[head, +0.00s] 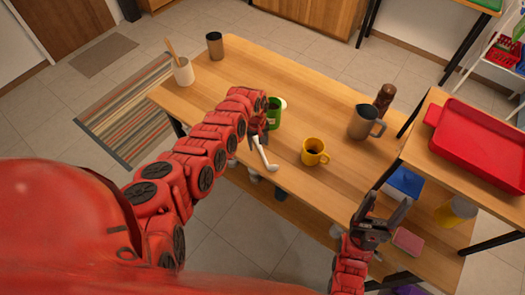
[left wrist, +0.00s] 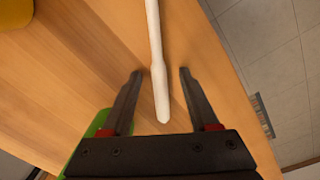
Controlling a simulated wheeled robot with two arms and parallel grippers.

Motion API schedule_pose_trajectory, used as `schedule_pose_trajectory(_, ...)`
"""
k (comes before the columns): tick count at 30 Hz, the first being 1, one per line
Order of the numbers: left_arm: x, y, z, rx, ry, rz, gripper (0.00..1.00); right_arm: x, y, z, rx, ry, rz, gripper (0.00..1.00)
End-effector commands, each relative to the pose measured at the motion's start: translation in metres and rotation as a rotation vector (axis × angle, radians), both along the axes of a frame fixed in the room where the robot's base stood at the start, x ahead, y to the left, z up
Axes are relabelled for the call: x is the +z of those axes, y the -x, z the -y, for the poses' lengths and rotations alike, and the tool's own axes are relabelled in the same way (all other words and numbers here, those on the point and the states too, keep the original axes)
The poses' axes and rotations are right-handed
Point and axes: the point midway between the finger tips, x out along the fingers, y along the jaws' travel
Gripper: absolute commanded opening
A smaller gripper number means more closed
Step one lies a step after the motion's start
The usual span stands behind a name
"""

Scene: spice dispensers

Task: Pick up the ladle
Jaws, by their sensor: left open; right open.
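The white ladle (head: 265,158) lies on the wooden table near its front edge, beside the green mug. Its handle (left wrist: 154,30) runs between the fingers in the left wrist view, apart from both; its other end is out of that view. My left gripper (head: 258,135) is open over the handle end in the head view. The same open gripper (left wrist: 160,72) holds nothing in the left wrist view. My right gripper (head: 384,209) is open and empty, off the table's front edge at the right.
A green mug (head: 273,115) stands close to my left gripper. A yellow mug (head: 312,147), a grey pitcher (head: 363,124) and a brown grinder (head: 384,98) stand to the right. A utensil cup (head: 183,74) and dark cup (head: 215,48) stand far left. A red tray (head: 485,140) lies on the right-hand table.

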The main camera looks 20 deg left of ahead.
Motion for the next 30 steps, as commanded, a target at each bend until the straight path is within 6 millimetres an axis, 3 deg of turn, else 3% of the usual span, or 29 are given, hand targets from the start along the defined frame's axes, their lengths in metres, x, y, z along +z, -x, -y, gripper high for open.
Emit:
schedule_pose_trajectory(6,0.0003,-0.0005,0.0003,0.000,0.000,0.001,0.59,0.0002,0.0000,0.0000,0.000,0.000,0.000,0.66)
schedule_pose_trajectory(16,0.0005,-0.0005,0.0002,0.000,0.000,0.001,0.00,0.0001,0.0000,0.0000,0.000,0.000,0.000,0.66)
schedule_pose_trajectory(30,0.0015,-0.0009,0.0001,0.000,0.000,0.003,0.00,0.0002,0.0001,0.0000,0.000,0.000,0.000,0.66)
